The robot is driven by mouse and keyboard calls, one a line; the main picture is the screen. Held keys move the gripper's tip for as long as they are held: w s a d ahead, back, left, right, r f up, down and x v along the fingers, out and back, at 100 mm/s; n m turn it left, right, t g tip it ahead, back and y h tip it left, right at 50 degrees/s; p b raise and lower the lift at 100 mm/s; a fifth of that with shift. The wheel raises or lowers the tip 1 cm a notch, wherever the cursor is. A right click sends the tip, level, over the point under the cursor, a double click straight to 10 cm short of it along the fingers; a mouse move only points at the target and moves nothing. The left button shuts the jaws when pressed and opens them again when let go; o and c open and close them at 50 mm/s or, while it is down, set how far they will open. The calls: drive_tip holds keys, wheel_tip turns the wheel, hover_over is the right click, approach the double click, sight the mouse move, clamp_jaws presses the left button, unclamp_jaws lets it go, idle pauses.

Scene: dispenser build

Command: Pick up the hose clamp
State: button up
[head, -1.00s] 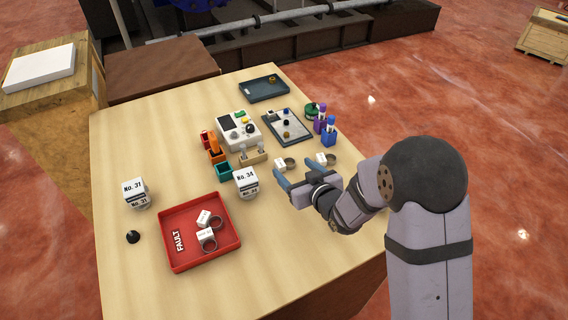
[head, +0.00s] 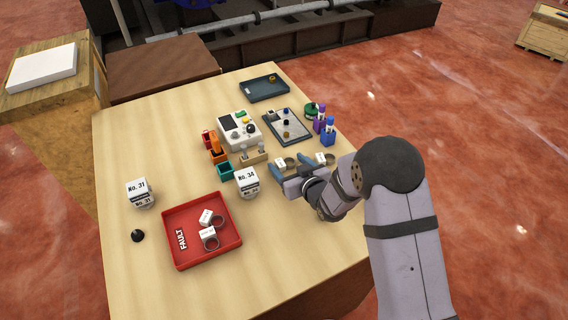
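Small metal rings with white tags look like hose clamps. One clamp (head: 290,162) lies on the table right at my gripper's fingers, with its tag facing left. A second clamp (head: 328,159) lies just to the right, beyond my gripper's other side. Two more tagged rings (head: 210,240) lie in the red FAULT tray (head: 174,259). My gripper (head: 289,165) has its blue fingers apart, one on each side of the nearer clamp in the picture. I cannot tell whether they touch it. My wrist and forearm come in from the right.
A grey tray (head: 287,126) and blue and purple bottles (head: 328,138) stand behind.

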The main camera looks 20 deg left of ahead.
drive_tip(key=c, duration=1)
drive_tip(key=shift+o, duration=0.2)
drive_tip(key=shift+r, duration=0.1)
wheel_tip(320, 180, up, 10)
drive_tip(key=b, duration=0.2)
drive_tip(key=shift+b, duration=0.3)
